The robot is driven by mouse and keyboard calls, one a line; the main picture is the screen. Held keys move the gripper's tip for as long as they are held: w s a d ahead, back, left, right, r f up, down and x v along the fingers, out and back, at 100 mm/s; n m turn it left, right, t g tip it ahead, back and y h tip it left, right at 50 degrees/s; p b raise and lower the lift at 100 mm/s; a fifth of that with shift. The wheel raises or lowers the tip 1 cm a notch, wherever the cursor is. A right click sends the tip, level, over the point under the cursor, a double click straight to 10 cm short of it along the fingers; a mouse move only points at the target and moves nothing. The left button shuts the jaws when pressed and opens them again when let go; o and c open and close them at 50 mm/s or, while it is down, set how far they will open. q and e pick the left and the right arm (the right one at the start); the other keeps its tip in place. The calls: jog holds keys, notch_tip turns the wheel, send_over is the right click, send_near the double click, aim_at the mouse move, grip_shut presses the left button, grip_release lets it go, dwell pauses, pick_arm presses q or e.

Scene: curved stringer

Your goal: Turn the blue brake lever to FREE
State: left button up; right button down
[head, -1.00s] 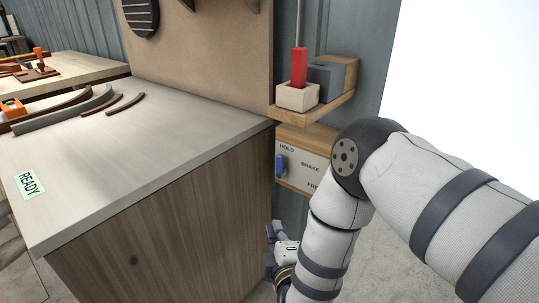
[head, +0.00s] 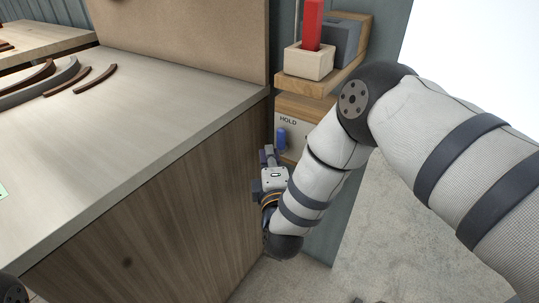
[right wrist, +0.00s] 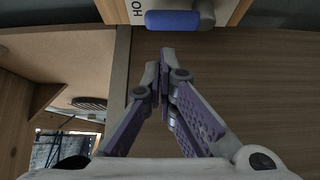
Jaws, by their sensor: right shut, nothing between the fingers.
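The blue brake lever (head: 281,139) is on the white brake panel (head: 291,122), just under the HOLD label. The rest of the panel's lettering is hidden behind my right arm. My right gripper (head: 268,153) is shut and empty, close below and slightly left of the lever in the head view. In the right wrist view the lever (right wrist: 172,20) lies across the top of the picture, and the shut fingertips (right wrist: 164,60) point at it with a small visible gap. My left gripper is not in view.
The workbench (head: 150,110) with its wooden side stands close to the left of the right gripper. Above the panel, a wooden shelf (head: 318,87) holds a pale block (head: 308,63) with a red upright piece (head: 313,25). Curved strips (head: 60,78) lie on the bench.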

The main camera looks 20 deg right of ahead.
aim_at(283, 140)
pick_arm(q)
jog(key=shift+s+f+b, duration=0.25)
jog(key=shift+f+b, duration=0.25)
pick_arm(e)
jog(key=x, duration=0.6)
jog(key=shift+w, duration=0.25)
jog(key=shift+d, duration=0.1)
